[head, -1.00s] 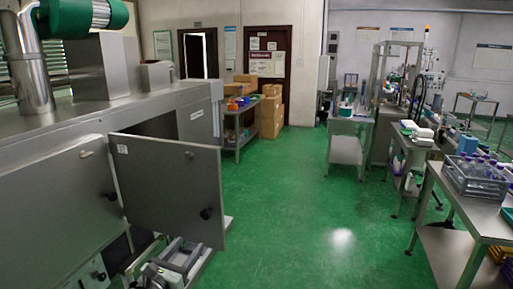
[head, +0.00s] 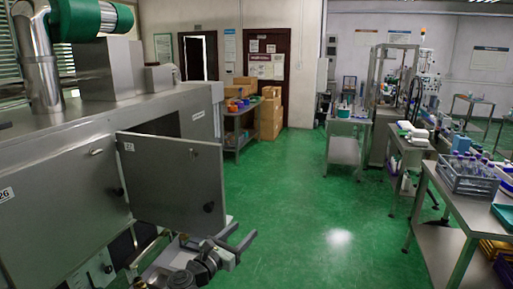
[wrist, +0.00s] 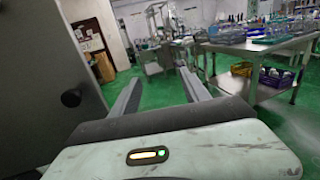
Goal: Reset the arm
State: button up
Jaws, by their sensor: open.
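My gripper (head: 238,241) shows at the bottom of the head view, in front of the lower edge of an open grey cabinet door (head: 173,180). Its two fingers are apart and nothing is between them. In the wrist view my gripper (wrist: 158,85) also shows open and empty, its fingers pointing out over the green floor. The cabinet door with its dark round knob fills the left side of the wrist view (wrist: 30,90). I cannot tell the exact gap between my arm and the door.
The large grey machine (head: 60,180) stands at the left. A steel table (head: 440,190) with a crate of bottles (head: 468,182) stands at the right. A side table (head: 238,125) and cardboard boxes (head: 270,118) are at the back. The green floor (head: 300,220) between is clear.

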jog(key=w+d+r+n+t+y, duration=0.2)
jog(key=w+d+n+y, duration=0.3)
jog(key=w+d+n, duration=0.3)
jog(key=w+d+r+n+t+y, duration=0.35)
jog(key=w+d+n, duration=0.3)
jog(key=n, duration=0.35)
jog(key=s+d+f+n+g+y, duration=0.1)
jog(key=s+f+n+g, duration=0.25)
jog(key=f+n, duration=0.3)
jog(key=s+d+f+n+g+y+p, duration=0.1)
jog(key=s+f+n+g+y, duration=0.1)
jog(key=f+n+g, duration=0.45)
jog(key=s+d+f+n+g+y, duration=0.15)
jog(key=f+n, duration=0.25)
jog(key=f, duration=0.5)
jog(key=s+d+f+n+g+h, duration=0.1)
jog(key=s+f+n+g, duration=0.2)
jog(key=s, duration=0.5)
jog(key=s+d+f+n+g+h, duration=0.2)
jog(key=s+g, duration=0.4)
jog(key=s, duration=0.3)
jog(key=f+n, duration=0.1)
jog(key=n, duration=0.1)
jog(key=shift+d+f+n, duration=0.25)
jog(key=shift+f+n, duration=0.05)
